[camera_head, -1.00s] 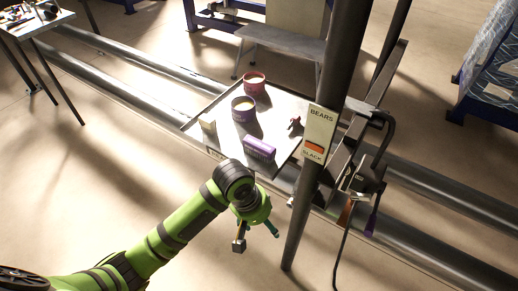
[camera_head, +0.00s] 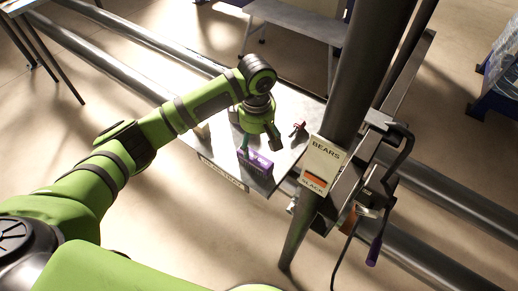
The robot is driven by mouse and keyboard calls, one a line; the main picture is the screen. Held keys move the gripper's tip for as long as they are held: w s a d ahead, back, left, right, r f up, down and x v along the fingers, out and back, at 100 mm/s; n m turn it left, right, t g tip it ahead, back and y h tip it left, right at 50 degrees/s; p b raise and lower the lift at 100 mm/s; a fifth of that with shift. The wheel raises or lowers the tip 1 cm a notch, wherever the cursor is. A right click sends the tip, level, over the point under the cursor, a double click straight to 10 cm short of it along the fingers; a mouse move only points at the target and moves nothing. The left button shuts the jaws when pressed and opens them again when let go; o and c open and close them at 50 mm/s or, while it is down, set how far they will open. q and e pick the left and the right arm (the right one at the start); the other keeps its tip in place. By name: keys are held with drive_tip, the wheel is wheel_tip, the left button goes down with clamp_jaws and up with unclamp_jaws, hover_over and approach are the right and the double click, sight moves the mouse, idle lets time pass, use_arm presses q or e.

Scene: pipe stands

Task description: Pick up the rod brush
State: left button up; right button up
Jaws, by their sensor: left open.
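No object is plainly recognisable as the rod brush. Slim tool-like items hang at the stand on the right: one with a purple end (camera_head: 374,251) and an orange-brown piece (camera_head: 349,217); I cannot tell whether either is the brush. I cannot tell whether a finger touches the box. A small red item (camera_head: 298,129) lies right of the gripper. My right gripper is not in view.
A dark upright post (camera_head: 352,85) with a sign (camera_head: 322,162) stands close right of the tray. A black cable (camera_head: 401,155) hangs beside it.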

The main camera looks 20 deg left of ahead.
sight(255, 154)
use_arm(q)
drive_tip(key=f, duration=0.1)
drive_tip(key=s+f+p, duration=0.1)
drive_tip(key=shift+s+a+f, duration=0.15)
drive_tip(key=shift+f, duration=0.15)
wheel_tip(255, 154, down, 3)
drive_tip(key=shift+r+p, duration=0.2)
drive_tip(key=shift+p, duration=0.1)
drive_tip(key=shift+w+f, duration=0.2)
drive_tip(key=shift+f, duration=0.3)
drive_tip(key=shift+c, duration=0.5)
drive_tip(key=c, duration=1.2)
wheel_tip(255, 154, up, 10)
drive_tip(key=shift+r+b, duration=0.1)
drive_tip(key=shift+b, duration=0.7)
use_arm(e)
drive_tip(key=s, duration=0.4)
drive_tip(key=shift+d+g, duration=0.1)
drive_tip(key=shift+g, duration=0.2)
